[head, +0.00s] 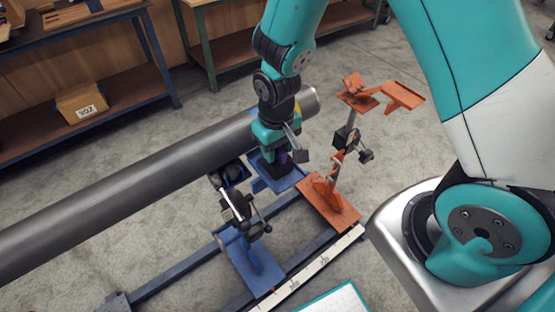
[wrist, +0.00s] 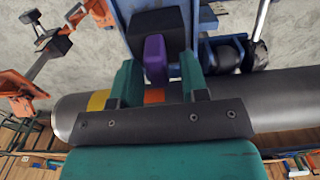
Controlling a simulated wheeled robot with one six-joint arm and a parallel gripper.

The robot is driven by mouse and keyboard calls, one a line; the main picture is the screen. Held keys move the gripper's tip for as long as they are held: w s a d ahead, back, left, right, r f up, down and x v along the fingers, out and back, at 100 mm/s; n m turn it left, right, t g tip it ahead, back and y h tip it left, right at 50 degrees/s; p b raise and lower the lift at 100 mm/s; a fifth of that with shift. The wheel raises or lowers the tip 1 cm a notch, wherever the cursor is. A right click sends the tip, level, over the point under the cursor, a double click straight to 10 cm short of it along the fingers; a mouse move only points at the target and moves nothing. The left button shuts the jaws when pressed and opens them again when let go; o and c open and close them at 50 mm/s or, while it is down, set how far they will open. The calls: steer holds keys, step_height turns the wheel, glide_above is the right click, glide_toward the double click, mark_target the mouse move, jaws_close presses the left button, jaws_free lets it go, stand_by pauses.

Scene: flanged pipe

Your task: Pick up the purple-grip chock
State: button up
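The chock is a dark block (wrist: 160,30) with a purple grip (wrist: 155,60), resting on blue metal beside the pipe. In the head view only a little of the purple grip (head: 283,158) shows beneath my gripper (head: 277,146). In the wrist view the two teal fingers of my gripper (wrist: 160,68) stand on either side of the purple grip. The fingers are apart, with a visible gap to the grip on the right side. Whether the left finger touches it is hard to tell. In the head view my gripper hides most of the chock.
A long grey pipe (head: 130,185) lies close beside my gripper. An orange stand (head: 330,195) is just right of it, and a blue stand (head: 245,255) with a clamp is in front. Workbenches with shelves (head: 60,60) line the back. Bare floor (head: 430,130) shows to the right.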

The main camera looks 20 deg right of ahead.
jaws_close()
steer(key=shift+r, duration=0.15)
